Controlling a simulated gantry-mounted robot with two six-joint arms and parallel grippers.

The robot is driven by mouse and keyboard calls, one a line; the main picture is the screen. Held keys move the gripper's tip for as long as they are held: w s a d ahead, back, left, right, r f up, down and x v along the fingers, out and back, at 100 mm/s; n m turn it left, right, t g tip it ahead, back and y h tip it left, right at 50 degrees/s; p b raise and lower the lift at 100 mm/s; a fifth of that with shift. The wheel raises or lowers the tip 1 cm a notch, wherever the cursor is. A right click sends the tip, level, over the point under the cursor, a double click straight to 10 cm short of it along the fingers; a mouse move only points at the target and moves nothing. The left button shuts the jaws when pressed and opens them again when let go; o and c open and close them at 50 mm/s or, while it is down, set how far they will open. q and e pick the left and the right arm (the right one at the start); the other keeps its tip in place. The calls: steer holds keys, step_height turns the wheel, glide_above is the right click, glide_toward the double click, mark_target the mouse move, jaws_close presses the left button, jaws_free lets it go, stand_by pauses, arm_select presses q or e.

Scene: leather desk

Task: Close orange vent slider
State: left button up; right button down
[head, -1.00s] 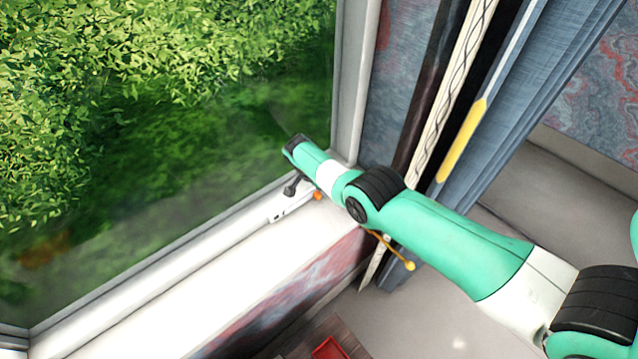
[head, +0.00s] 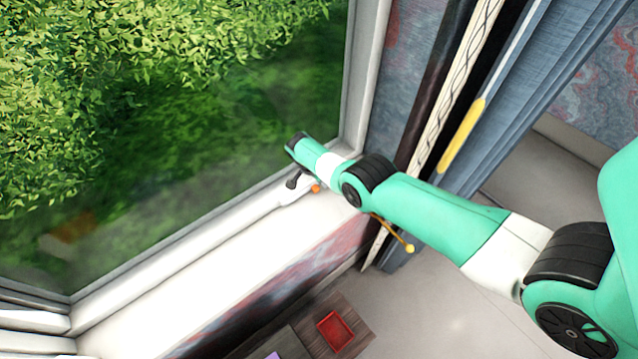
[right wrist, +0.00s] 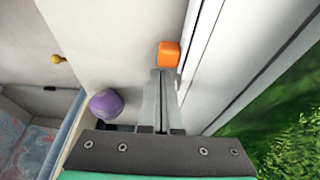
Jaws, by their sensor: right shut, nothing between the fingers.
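The orange vent slider (head: 316,188) is a small orange knob on the white window sill, at the foot of the window frame. It also shows in the right wrist view (right wrist: 169,54), just beyond the fingertips. My right gripper (head: 294,181) is shut and empty, low over the sill close to the slider. In the right wrist view its closed fingers (right wrist: 161,72) point at the orange block and look to touch or nearly touch it; I cannot tell which. My left gripper is out of view.
The window glass (head: 190,190) stands along the sill (head: 215,255). A yellow knob on a stalk (head: 409,248) hangs near the curtain (head: 500,110). A red tray (head: 335,328) lies below. A purple ball (right wrist: 107,105) shows beside the fingers in the right wrist view.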

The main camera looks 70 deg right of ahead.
steer(key=shift+s+d, duration=0.3)
steer(key=shift+d, duration=0.25)
steer(key=shift+s+d, duration=0.3)
steer(key=shift+d, duration=0.2)
step_height(320, 180, up, 3)
steer(key=p, duration=0.2)
steer(key=shift+p, duration=0.3)
steer(key=p+v, duration=0.6)
steer(key=v, duration=0.1)
steer(key=shift+w+a+p, duration=0.2)
steer(key=shift+a+p, duration=0.1)
steer(key=shift+a, duration=0.05)
steer(key=shift+r, duration=0.1)
